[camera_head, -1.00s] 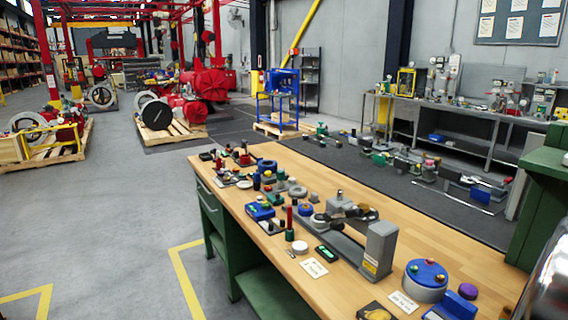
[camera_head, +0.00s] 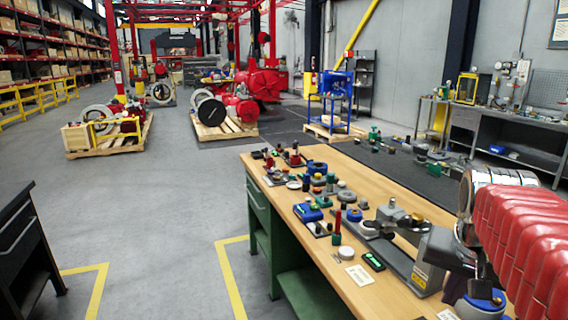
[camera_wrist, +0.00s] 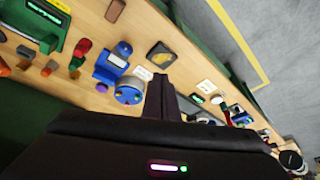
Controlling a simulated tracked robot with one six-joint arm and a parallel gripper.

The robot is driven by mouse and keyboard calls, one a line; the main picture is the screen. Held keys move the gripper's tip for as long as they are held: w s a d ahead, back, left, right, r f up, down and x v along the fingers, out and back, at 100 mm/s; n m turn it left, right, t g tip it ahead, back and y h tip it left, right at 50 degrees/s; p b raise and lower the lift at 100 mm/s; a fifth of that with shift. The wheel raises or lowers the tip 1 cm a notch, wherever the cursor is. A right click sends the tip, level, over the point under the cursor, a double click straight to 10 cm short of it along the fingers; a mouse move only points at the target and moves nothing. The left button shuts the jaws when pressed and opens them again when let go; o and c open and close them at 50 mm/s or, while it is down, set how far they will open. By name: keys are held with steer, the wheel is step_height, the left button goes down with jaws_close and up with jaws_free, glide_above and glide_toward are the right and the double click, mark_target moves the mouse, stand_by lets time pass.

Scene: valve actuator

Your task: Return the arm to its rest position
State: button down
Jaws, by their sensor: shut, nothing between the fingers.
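My gripper (camera_wrist: 162,97) shows in the wrist view as dark fingers closed together, with nothing between them. It hangs above the wooden workbench (camera_wrist: 100,101), apart from the parts on it. My arm (camera_head: 520,225), with a red ribbed sleeve and silver joints, reaches in from the right edge of the head view over the bench's near right part.
Several small valve parts cover the bench's far end. A dark cabinet (camera_head: 25,245) stands at the left. The floor (camera_head: 170,200) between it and the bench is clear.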

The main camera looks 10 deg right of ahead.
steer(key=s+a+f+n+y, duration=0.1)
steer(key=a+f+n, duration=0.1)
steer(key=a, duration=0.5)
steer(key=s+a+f+n+t, duration=0.1)
steer(key=s+a+f+n, duration=0.1)
steer(key=a, duration=0.5)
steer(key=s+a+f+n+t+y, duration=0.1)
steer(key=a+f+n, duration=0.2)
steer(key=a+n, duration=0.2)
steer(key=shift+s+a+f+y, duration=0.15)
steer(key=shift+s+a+y, duration=0.15)
steer(key=shift+a, duration=0.95)
